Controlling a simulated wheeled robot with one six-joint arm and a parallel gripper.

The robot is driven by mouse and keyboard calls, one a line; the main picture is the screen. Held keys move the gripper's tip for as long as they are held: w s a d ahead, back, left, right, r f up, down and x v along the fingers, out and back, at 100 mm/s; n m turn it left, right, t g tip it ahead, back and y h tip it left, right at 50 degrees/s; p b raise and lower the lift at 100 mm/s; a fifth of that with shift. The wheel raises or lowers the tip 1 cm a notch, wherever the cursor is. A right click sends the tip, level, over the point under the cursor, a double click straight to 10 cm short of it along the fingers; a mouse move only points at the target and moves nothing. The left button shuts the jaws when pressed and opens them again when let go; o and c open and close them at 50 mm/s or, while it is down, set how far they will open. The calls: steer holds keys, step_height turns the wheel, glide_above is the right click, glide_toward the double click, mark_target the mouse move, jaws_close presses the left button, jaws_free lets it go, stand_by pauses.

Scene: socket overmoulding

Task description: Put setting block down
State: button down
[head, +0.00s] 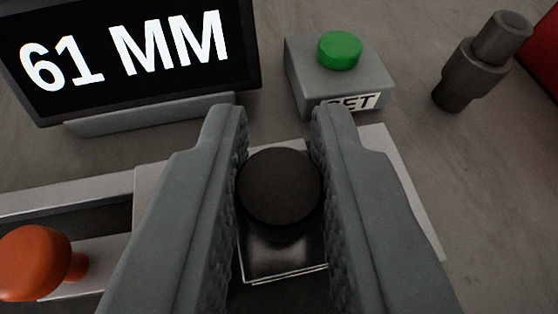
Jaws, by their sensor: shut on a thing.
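My gripper (278,125) reaches forward from the bottom of the head view, with one textured finger on each side of a round black knob. The knob (279,188) tops the setting block (285,258), whose shiny metal body shows below it between the fingers. My gripper is shut on this knob. The block is over a pale plate (405,190); I cannot tell whether its underside touches the plate. The fingers hide the block's sides.
A display (130,50) reading "61 MM" stands at the back left. A grey box (340,85) with a green button (340,50) stands behind the fingers. An orange knob (35,262) is on a rail at lower left. A red object (545,45) edges the right.

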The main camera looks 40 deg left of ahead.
steer(key=c, duration=1.3)
jaws_free()
steer(key=shift+r, duration=0.1)
steer(key=shift+s+d+r, duration=0.15)
steer(key=shift+s+d, duration=0.05)
steer(key=shift+d, duration=0.05)
steer(key=v, duration=1.1)
steer(key=shift+s+r, duration=0.1)
steer(key=shift+s, duration=0.05)
